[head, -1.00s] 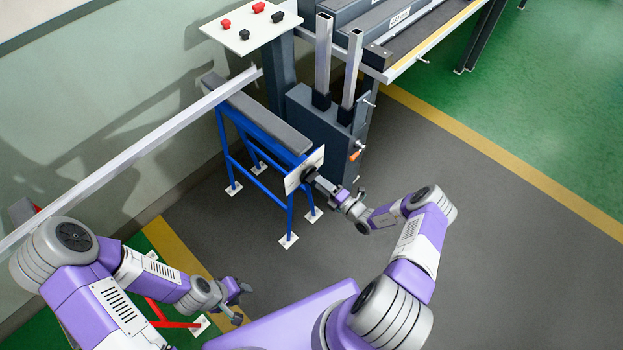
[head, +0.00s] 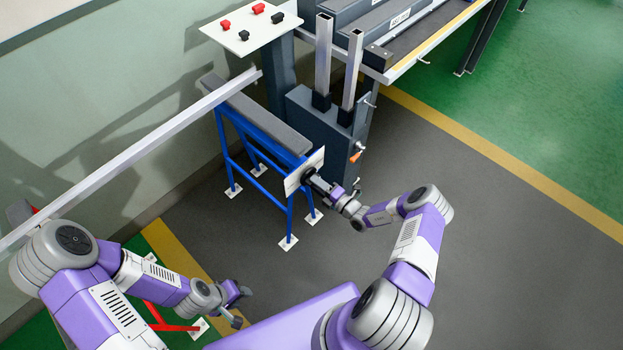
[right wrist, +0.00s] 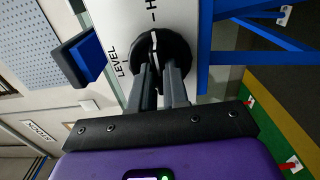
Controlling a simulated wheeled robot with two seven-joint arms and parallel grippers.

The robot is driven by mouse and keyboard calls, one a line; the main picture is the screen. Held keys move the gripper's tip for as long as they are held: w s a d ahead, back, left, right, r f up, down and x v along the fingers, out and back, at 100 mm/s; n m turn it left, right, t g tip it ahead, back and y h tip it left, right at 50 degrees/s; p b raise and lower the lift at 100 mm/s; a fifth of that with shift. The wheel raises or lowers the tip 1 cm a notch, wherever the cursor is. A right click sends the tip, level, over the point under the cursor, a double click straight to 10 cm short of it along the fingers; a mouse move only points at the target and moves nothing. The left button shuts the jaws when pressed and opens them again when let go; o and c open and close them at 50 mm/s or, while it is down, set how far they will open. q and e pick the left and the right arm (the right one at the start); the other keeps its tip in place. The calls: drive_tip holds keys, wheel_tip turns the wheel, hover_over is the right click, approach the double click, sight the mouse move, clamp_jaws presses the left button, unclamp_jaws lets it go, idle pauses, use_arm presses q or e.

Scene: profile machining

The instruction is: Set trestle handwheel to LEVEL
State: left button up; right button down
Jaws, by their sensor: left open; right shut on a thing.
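The trestle handwheel (right wrist: 166,48) is a black round knob with a white line on a white plate (right wrist: 196,28). The plate carries a LEVEL label (right wrist: 117,62) and a mark with a partly cut-off label starting with H. The white line points roughly at the H mark, not at LEVEL. In the head view the plate (head: 293,182) is on the near end of the blue trestle (head: 287,170). My right gripper (head: 311,178) is shut on the handwheel, with its two fingers (right wrist: 160,78) on the knob. My left gripper (head: 243,303) is open and empty at lower left.
A long pale profile (head: 130,155) runs beside the trestle at the left. A dark grey machine body (head: 320,125) with two upright posts stands right behind the trestle. A panel with red and black knobs (head: 250,32) is at the back. Grey floor at the right is clear.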

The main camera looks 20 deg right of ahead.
drive_tip(key=n, duration=0.4)
drive_tip(key=shift+n+p, duration=0.3)
drive_tip(key=shift+p, duration=0.1)
drive_tip(key=n+p, duration=0.1)
drive_tip(key=n, duration=0.3)
drive_tip(key=shift+n, duration=0.3)
